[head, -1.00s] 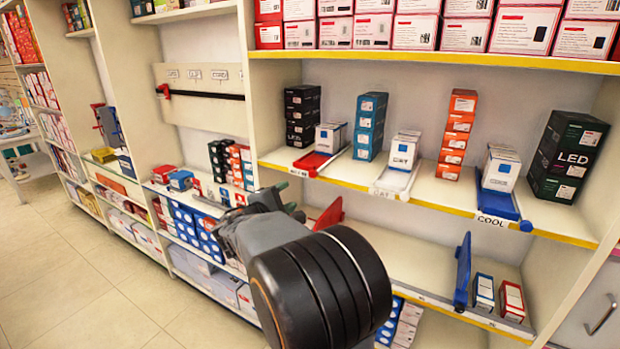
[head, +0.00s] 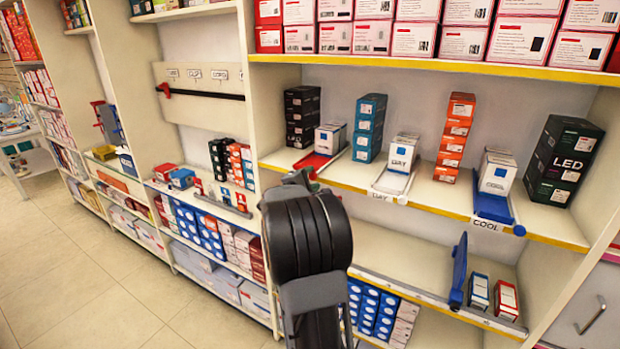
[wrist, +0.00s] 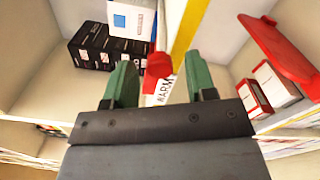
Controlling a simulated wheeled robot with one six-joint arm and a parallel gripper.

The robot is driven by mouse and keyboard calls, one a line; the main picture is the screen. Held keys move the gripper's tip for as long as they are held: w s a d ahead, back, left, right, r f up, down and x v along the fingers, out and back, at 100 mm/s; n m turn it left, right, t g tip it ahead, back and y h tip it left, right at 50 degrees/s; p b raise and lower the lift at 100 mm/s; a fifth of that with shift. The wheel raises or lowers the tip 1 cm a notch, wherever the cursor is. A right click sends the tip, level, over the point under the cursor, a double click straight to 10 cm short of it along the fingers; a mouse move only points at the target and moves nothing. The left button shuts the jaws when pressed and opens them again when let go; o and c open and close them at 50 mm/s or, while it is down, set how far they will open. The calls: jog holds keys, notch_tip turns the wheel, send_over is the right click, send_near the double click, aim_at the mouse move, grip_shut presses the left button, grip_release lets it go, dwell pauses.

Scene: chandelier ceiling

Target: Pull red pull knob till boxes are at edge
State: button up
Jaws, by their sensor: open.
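In the wrist view, the red pull knob (wrist: 158,66) shows between and just beyond the green fingers of my gripper (wrist: 159,84). My gripper is open, with a finger on each side of the knob; I cannot tell whether either touches it. A WARM label (wrist: 163,91) hangs by the knob. In the head view, the red tray (head: 312,162) lies on the middle shelf, with a white box (head: 330,138) set back from the yellow edge. The box also shows in the wrist view (wrist: 132,18). My arm hides the knob's front in the head view.
The DAY tray (head: 391,183) and blue COOL tray (head: 493,207) stand to the right. Black boxes (head: 302,115) and teal boxes (head: 369,127) flank the red tray. A red upright panel (wrist: 278,47) stands on the lower shelf. Floor (head: 80,270) is clear at left.

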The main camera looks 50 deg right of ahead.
jog(key=shift+c, duration=0.4)
grip_shut()
